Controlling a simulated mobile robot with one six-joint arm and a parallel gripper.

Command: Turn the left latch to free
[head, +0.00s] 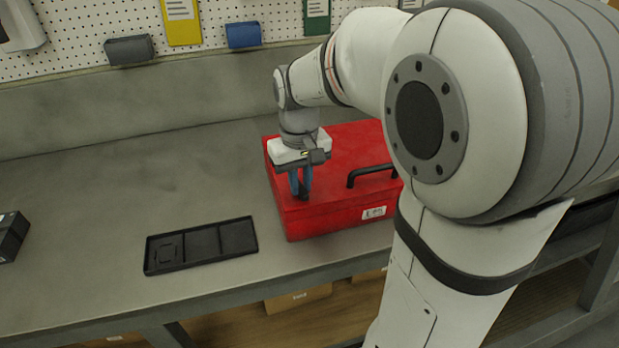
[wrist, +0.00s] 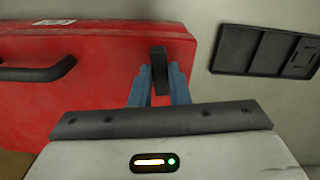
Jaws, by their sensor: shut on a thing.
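A red case (head: 330,221) with a black handle (head: 370,173) lies on the grey workbench; it also shows in the wrist view (wrist: 95,100). My gripper (head: 300,190) reaches down over the case's left end. In the wrist view its blue fingers (wrist: 158,82) are shut on a dark upright latch (wrist: 158,66) near the case's edge. The fingers cover part of the latch, and its base is hidden. In the head view the fingers and wrist mostly hide the latch. My arm covers the right end of the case.
A black compartment tray (head: 148,259) lies on the bench left of the case. A dark box (head: 12,236) stands at the far left edge. Pegboard with bins (head: 243,35) is at the back. The bench left of the case is largely clear.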

